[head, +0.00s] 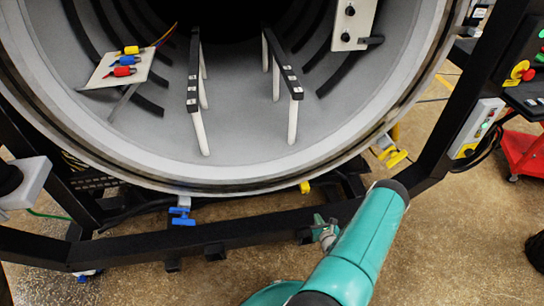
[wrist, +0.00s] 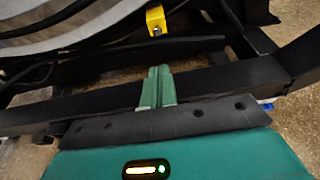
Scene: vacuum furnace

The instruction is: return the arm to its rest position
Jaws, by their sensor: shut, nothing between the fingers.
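My teal arm (head: 362,245) rises from the bottom of the head view, in front of the furnace's black lower frame. My gripper (head: 320,222) shows at the left side of the arm's upper end, partly hidden by it. In the wrist view, the green fingers of my gripper (wrist: 157,78) are together with nothing held. They appear over the black frame beam (wrist: 215,85); I cannot tell whether they touch it.
The open round furnace chamber (head: 235,105) holds two black rails (head: 194,75) on white posts. A blue-handled valve (head: 182,215) and a yellow-handled valve (head: 392,152) sit below its rim. A red cart (head: 522,152) stands right.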

